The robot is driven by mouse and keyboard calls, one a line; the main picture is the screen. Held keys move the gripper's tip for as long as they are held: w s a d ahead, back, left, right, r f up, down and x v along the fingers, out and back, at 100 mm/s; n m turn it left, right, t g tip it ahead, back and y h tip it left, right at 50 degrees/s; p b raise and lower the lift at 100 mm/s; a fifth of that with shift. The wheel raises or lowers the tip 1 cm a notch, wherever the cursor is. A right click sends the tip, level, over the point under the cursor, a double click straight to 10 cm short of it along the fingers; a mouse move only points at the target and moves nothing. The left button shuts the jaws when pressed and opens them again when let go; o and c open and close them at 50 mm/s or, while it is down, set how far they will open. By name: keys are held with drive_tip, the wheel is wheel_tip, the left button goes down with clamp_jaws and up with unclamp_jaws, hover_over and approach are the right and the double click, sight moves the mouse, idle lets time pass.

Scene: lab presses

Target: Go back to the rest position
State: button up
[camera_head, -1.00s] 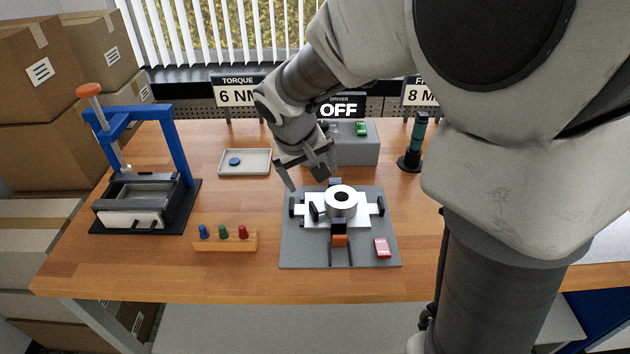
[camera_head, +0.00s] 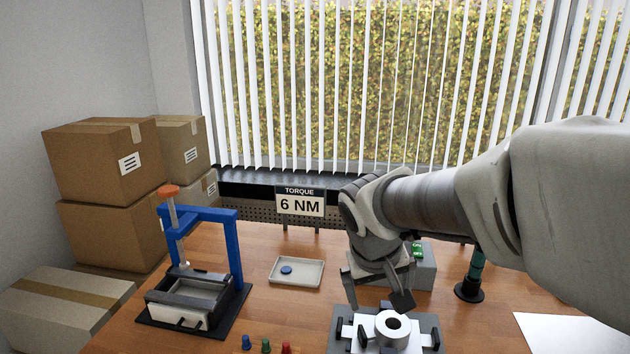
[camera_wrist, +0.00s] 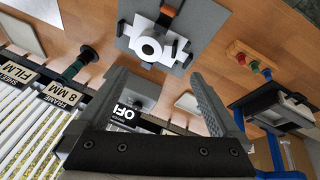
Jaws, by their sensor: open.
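My gripper (camera_head: 378,297) is open and empty, held above the table behind the grey fixture plate (camera_head: 432,322). A white ring-shaped part (camera_head: 393,329) with a dark hole sits on the fixture between black clamps. In the wrist view, my gripper (camera_wrist: 160,95) has its two fingers spread wide apart. The white ring part (camera_wrist: 149,48) and its plate (camera_wrist: 205,20) show beyond the fingers there, apart from them. The front of the fixture is cut off by the lower edge of the head view.
A blue press (camera_head: 229,250) with an orange knob stands at left. A tray (camera_head: 306,279) holds a blue disc (camera_head: 286,269). Coloured pegs (camera_head: 265,345) are at the front. The grey driver box (camera_head: 425,268) and a dark green-handled tool (camera_head: 470,280) stand right of my gripper. Boxes (camera_head: 100,165) are stacked left.

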drive_tip(key=s+d+r+y, duration=0.1)
drive_tip(key=s+r, duration=0.1)
drive_tip(key=s, duration=0.5)
drive_tip(key=s+d+r+m+t+y+p, duration=0.1)
drive_tip(key=s+r, duration=0.2)
drive_tip(key=s, duration=0.5)
drive_tip(key=shift+s+t, duration=0.3)
